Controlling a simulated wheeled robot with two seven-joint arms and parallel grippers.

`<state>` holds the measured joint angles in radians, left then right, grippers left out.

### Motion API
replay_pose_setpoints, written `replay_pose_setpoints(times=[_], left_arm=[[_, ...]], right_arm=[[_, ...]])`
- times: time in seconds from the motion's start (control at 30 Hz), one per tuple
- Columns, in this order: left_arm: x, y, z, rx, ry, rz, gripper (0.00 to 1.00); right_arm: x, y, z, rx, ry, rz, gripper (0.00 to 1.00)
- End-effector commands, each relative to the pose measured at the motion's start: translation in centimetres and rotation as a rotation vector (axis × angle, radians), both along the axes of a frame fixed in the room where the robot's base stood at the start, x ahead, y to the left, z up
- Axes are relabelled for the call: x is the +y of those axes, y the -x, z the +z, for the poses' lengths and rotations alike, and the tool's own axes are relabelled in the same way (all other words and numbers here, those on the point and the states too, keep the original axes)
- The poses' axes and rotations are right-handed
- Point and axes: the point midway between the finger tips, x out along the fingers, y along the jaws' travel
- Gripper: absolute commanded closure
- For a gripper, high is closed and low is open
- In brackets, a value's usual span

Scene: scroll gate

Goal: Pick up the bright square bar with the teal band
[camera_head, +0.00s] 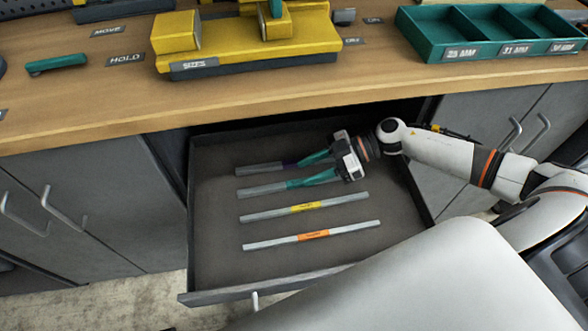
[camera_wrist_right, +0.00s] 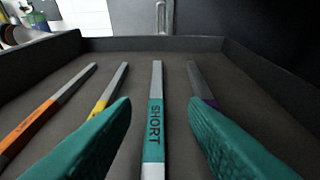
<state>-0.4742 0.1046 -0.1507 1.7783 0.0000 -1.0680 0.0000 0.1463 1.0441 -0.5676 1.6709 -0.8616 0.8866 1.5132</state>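The bright square bar with the teal band (camera_head: 262,190) lies flat in an open drawer, second from the back of a row of bars. In the right wrist view the bar (camera_wrist_right: 154,125) runs between my two teal fingers, its band reading SHORT. My right gripper (camera_head: 299,174) is open over the drawer, with visible space on both sides of the bar in the right wrist view (camera_wrist_right: 160,104). Whether the fingertips are down at bar height is hard to tell. Part of the bar is hidden by a finger in the head view. My left gripper is not in view.
A darker bar with a purple band (camera_head: 258,169) lies behind, close to one finger. Bars with yellow (camera_head: 306,208) and orange (camera_head: 314,235) bands lie in front. The drawer (camera_head: 215,290) has raised walls under the wooden worktop (camera_head: 110,118), which holds a yellow fixture (camera_head: 240,43) and a green tray (camera_head: 430,47).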

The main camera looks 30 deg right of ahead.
Motion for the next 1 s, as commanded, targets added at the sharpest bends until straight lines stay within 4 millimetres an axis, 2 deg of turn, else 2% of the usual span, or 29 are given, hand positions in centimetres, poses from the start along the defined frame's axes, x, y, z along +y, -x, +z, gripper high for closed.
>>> replay_pose_setpoints(times=[0.23, 0.5, 0.8, 1.0], left_arm=[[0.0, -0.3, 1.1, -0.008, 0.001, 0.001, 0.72], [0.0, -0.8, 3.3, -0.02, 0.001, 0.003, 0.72], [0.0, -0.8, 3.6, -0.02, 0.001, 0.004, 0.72], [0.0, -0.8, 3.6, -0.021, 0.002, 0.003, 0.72]], right_arm=[[2.6, -0.6, -1.1, -0.003, -0.004, 0.003, 0.6], [5.9, -1.3, -2.6, -0.003, -0.002, 0.002, 0.6], [6.3, -1.5, -2.8, -0.002, 0.0, 0.0, 0.6], [6.3, -1.4, -2.8, -0.002, -0.001, 0.001, 0.93]])
